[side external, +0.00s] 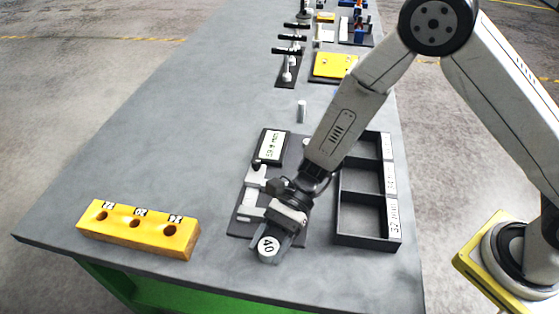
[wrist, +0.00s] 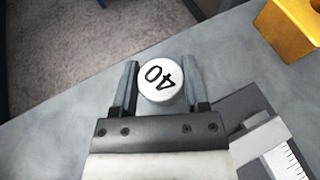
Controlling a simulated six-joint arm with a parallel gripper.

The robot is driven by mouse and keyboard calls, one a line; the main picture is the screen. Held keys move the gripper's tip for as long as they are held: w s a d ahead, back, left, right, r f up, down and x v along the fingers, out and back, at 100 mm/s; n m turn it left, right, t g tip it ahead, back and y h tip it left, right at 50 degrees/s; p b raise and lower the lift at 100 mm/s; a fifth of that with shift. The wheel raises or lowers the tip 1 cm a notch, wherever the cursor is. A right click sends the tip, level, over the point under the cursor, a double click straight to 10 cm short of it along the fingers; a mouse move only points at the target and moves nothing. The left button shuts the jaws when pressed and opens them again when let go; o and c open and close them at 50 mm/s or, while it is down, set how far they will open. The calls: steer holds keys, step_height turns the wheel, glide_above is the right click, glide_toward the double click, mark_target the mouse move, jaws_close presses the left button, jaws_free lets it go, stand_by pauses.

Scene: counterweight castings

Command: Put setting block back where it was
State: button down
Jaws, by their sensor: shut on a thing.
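The round piece with a white top marked 40, which I take as the setting block (side external: 268,246), is between the fingers of my gripper (side external: 270,243). In the wrist view the setting block (wrist: 160,84) sits between the two grey fingertips of my gripper (wrist: 159,85), top facing the camera. My gripper is shut on it, just off the front edge of the dark gauge plate (side external: 238,226). A yellow block (side external: 140,236) with three dark, empty-looking holes and number labels lies to the left. How high the piece is above the table is hard to tell.
A black tray (side external: 364,240) with three labelled compartments is to the right. A small grey cylinder (side external: 302,111) stands behind. The table between yellow block and plate is clear.

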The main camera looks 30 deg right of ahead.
steer(key=shift+f, duration=0.65)
steer(key=shift+c, duration=0.4)
jaws_free()
steer(key=shift+s, duration=0.1)
steer(key=shift+r, duration=0.1)
steer(key=shift+r, duration=0.45)
steer(key=v, duration=1.2)
steer(key=shift+d, duration=0.1)
